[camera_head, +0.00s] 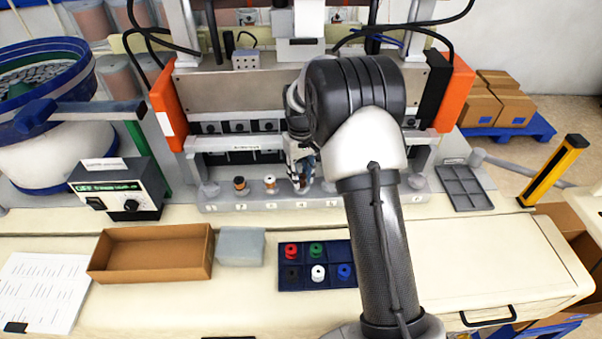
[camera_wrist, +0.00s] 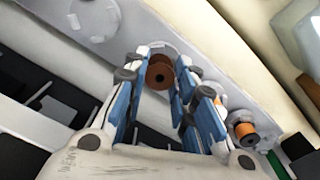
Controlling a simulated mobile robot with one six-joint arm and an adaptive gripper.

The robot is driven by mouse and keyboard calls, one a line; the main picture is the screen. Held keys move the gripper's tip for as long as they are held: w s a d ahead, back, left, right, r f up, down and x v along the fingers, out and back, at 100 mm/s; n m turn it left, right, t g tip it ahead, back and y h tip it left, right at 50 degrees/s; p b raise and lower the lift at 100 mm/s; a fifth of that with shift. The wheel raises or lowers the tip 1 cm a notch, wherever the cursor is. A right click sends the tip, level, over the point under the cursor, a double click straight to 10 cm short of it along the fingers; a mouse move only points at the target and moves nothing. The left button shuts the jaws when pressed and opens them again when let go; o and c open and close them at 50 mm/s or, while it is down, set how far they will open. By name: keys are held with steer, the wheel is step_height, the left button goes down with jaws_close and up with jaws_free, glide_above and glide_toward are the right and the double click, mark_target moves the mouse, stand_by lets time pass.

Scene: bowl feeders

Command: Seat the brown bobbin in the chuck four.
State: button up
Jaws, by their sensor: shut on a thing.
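The brown bobbin (camera_wrist: 160,75) shows in the wrist view between the blue-padded fingers, near their tips. My gripper (camera_wrist: 161,60) is shut on it, with fingers on both sides. A pale round seat (camera_wrist: 160,47) shows just behind the bobbin; whether the bobbin is fully down on it cannot be told. In the head view my gripper (camera_head: 301,182) points down at the row of chucks, over the place marked 4 (camera_head: 302,205). The bobbin and chuck four are mostly hidden there by the gripper.
An orange-and-black bobbin (camera_head: 239,184) and a white-and-copper bobbin (camera_head: 269,183) stand on the chucks to the left, close to my gripper. The machine frame (camera_head: 250,95) rises behind. A blue tray (camera_head: 318,284) of several bobbins and an empty cardboard box (camera_head: 152,258) are in front.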

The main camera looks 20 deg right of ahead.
mark_target(301, 177)
steer(key=o, duration=0.6)
steer(key=shift+r, duration=0.1)
steer(key=shift+r+p, duration=3.8)
steer(key=shift+r, duration=1.55)
